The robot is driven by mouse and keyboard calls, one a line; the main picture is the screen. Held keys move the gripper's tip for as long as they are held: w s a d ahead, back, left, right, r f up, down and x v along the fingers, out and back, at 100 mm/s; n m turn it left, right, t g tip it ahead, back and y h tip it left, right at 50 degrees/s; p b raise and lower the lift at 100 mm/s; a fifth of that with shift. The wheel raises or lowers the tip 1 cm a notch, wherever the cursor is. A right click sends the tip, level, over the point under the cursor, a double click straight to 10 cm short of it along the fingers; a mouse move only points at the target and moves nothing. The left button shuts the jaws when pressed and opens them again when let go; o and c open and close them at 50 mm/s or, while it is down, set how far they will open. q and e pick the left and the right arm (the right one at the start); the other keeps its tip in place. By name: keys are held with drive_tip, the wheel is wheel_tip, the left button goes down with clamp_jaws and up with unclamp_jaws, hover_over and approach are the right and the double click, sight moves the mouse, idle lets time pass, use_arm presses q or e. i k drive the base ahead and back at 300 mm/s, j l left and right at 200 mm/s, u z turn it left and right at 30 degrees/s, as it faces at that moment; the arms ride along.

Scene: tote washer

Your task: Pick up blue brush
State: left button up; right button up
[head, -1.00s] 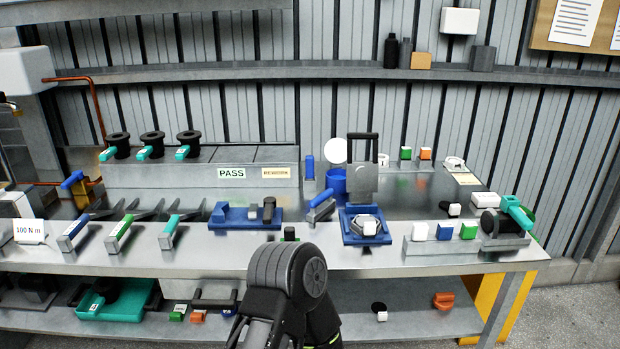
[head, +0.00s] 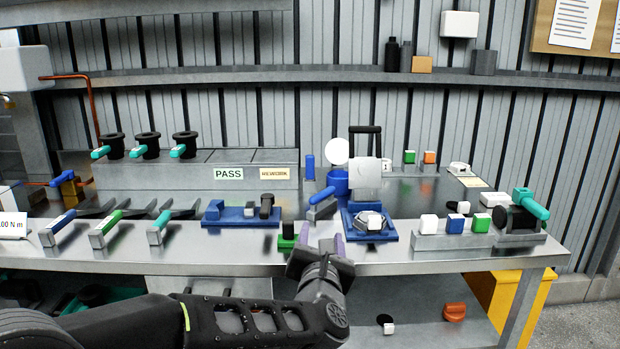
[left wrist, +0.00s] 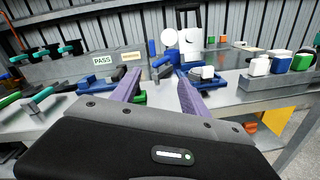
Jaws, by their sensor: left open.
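A blue-handled tool (head: 322,196), which looks like the blue brush, rests tilted on a small grey block on the bench, left of the blue fixture. Its bristles cannot be made out. In the left wrist view the blue handle (left wrist: 163,61) shows beyond and between the fingertips. My left gripper (head: 318,240) is open and empty at the bench's front part, on the near side of the tool and apart from it. Its two purple fingers also show in the left wrist view (left wrist: 160,76). My right gripper is not in view.
A green block (head: 287,242) lies just left of my left fingers. A blue fixture (head: 347,228) with a metal part stands close on the right. A blue cup (head: 338,181) and blue cylinder (head: 310,168) stand behind the tool. A blue tray (head: 232,219) is further left.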

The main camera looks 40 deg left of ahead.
sight(309, 158)
drive_tip(key=i+j, duration=1.2)
drive_tip(key=j, duration=0.15)
